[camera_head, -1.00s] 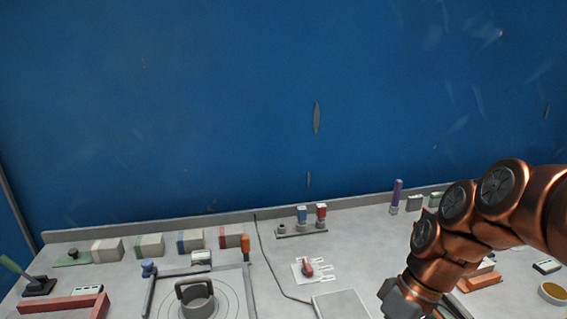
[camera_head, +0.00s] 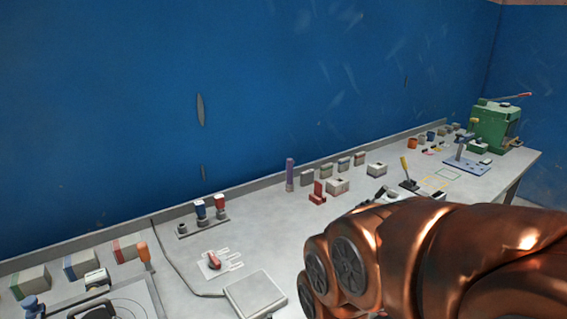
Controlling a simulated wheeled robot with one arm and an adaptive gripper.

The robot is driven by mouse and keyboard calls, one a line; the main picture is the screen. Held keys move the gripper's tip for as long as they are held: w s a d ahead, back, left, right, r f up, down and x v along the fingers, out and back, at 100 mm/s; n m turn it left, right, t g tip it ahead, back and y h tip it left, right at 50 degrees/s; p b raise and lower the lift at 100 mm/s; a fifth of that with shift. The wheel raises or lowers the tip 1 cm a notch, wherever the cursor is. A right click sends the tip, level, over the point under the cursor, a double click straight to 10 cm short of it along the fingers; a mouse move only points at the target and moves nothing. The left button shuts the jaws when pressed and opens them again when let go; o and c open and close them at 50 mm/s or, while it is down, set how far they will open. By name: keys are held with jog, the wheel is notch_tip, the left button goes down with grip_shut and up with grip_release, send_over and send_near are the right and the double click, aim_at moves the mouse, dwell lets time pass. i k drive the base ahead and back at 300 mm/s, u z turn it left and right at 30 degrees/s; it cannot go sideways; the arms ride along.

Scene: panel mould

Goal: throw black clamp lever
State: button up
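I cannot clearly make out a black clamp lever in this view. A lever with a yellow handle (camera_head: 405,168) stands tilted on a dark base toward the right of the bench. Farther right, a blue fixture (camera_head: 468,165) carries an upright part with a yellowish top; its details are too small to tell. My copper-coloured arm crosses the lower right and hides part of the bench. My gripper is outside the picture.
The long grey bench (camera_head: 290,225) runs along a blue wall. A green machine (camera_head: 494,125) with a red-tipped lever stands at the far right end.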

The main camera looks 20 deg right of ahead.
aim_at(384, 188)
jog(key=z, duration=2.65)
jog(key=i, duration=0.85)
jog(key=u, duration=3.15)
